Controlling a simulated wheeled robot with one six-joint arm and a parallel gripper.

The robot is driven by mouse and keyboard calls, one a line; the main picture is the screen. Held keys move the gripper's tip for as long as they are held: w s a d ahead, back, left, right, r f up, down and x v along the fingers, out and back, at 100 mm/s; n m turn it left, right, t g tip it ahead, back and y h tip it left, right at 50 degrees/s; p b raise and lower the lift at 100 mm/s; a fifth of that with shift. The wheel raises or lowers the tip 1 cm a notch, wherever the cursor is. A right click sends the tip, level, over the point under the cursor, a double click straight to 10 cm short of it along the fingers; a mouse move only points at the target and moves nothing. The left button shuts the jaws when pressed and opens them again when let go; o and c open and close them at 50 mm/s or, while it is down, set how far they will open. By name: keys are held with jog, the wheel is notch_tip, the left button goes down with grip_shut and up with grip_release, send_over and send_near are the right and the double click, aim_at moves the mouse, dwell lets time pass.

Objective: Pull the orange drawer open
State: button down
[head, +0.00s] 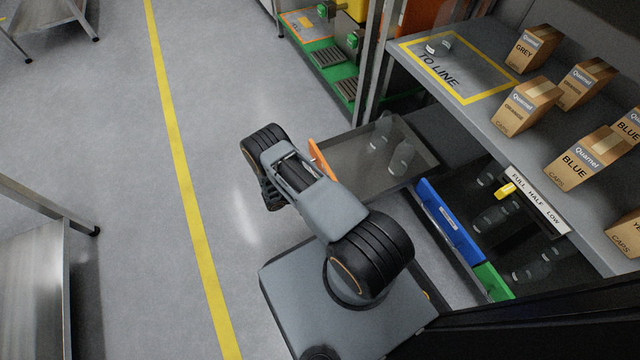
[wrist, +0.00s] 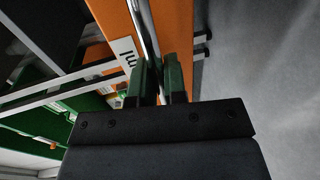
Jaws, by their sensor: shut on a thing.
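The orange drawer (head: 318,160) stands pulled out from under the shelf, with its dark tray (head: 345,160) showing behind the front. Several clear items lie in or above the tray. In the wrist view the orange front (wrist: 176,25) fills the upper middle, with a silver bar handle (wrist: 143,28) along it. My gripper (wrist: 161,65) is shut on this handle, with its two green-grey fingers on either side of the bar. In the head view my arm hides the gripper and the handle.
A blue drawer (head: 450,222) and a green drawer (head: 493,281) sit to the right of the orange one. Above them is a shelf (head: 440,75) with several cardboard boxes. A metal table (head: 35,280) stands at left. The floor between is clear, with a yellow line (head: 180,170).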

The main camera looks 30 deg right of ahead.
jog(key=c, duration=1.2)
grip_release()
jog(key=p+v, duration=0.2)
jog(key=v, duration=1.1)
jog(key=shift+a, duration=0.4)
jog(key=shift+d, duration=0.1)
